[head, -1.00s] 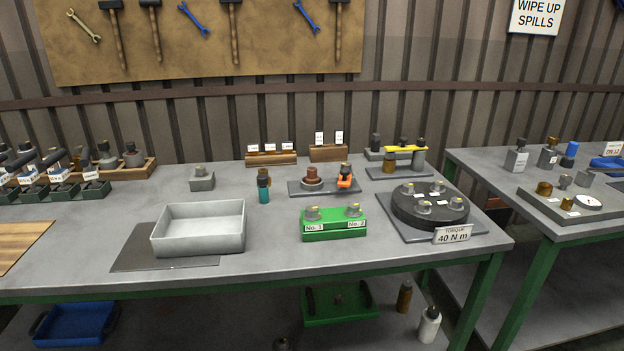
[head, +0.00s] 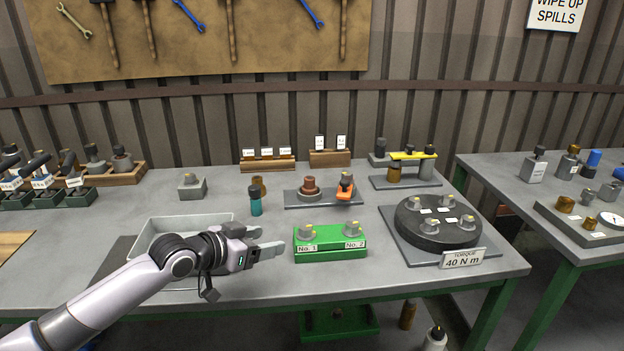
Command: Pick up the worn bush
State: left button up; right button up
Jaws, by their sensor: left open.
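I cannot tell for sure which piece is the worn bush. A small brown cylinder (head: 259,184) stands behind a teal bottle (head: 256,206) with a dark top. A reddish-brown stepped piece (head: 309,188) sits on a small grey plate beside an orange tool (head: 345,189). Another brown cylinder (head: 394,174) stands under a yellow bar. My left gripper (head: 272,238) is open and empty, in front of the teal bottle and just left of the green block (head: 330,254). My right gripper is not in view.
A grey tray (head: 165,226) lies partly behind my left arm. A dark round fixture (head: 437,234) with several studs and a torque sign (head: 463,259) stands to the right. Small wooden label racks (head: 267,164) stand at the back. Bare tabletop lies around the teal bottle.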

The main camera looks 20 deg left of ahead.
aim_at(309, 188)
jog(key=i+u, duration=0.15)
jog(key=i, duration=0.8)
